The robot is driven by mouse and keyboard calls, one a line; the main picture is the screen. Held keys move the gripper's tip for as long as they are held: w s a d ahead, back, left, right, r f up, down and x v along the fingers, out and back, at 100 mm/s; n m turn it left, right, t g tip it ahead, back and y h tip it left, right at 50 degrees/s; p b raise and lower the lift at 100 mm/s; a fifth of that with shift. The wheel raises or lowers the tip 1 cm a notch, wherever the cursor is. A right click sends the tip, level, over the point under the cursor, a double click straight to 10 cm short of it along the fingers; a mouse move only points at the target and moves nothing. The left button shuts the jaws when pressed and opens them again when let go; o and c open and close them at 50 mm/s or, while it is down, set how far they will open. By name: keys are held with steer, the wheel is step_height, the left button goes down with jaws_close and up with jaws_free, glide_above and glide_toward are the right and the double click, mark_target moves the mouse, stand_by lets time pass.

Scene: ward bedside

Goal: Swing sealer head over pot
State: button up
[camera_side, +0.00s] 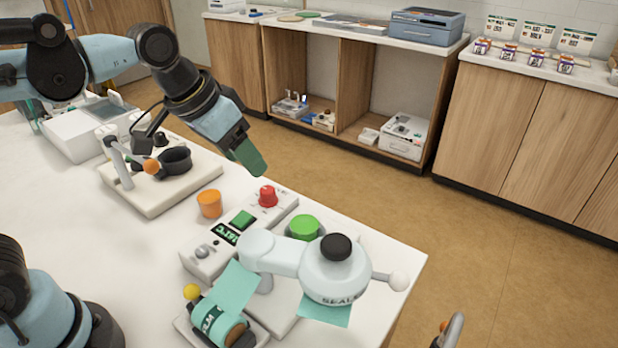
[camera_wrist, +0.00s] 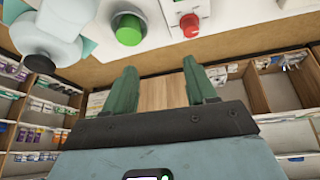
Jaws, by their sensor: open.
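The white sealer head (camera_side: 335,275), with a black knob on top and a side handle ending in a white ball (camera_side: 398,281), is on the bench's near right. A green round piece (camera_side: 303,227) stands behind and left of the head, not under it; I cannot tell whether it is the pot. It also shows in the wrist view (camera_wrist: 128,28), with part of the white head (camera_wrist: 45,30) to its left. My gripper (camera_side: 248,158) is in the air beyond the sealer, apart from it. Its green fingers (camera_wrist: 160,85) are open and empty.
A control box with a red knob (camera_side: 268,196) and green display stands left of the head. An orange cup (camera_side: 209,204) and a fixture with a dark pot (camera_side: 175,160) are further left. A teal film roll (camera_side: 215,322) is in front. Cabinets stand across the floor.

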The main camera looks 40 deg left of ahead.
steer(key=w+d+r+m+g+h, duration=0.1)
steer(key=w+d+r+g, duration=0.1)
steer(key=d, duration=0.4)
steer(key=w+d+r+m+g, duration=0.1)
steer(key=w+d+r+m, duration=0.1)
steer(key=d, duration=0.4)
steer(key=m+g, duration=0.2)
steer(key=g, duration=0.1)
glide_toward(399, 272)
steer(key=shift+y, duration=0.3)
steer(key=f, duration=0.3)
steer(key=d+f, duration=0.1)
steer(key=f, duration=0.2)
steer(key=s+d+f, duration=0.1)
steer(key=f, duration=0.2)
steer(key=shift+f, duration=0.2)
jaws_close()
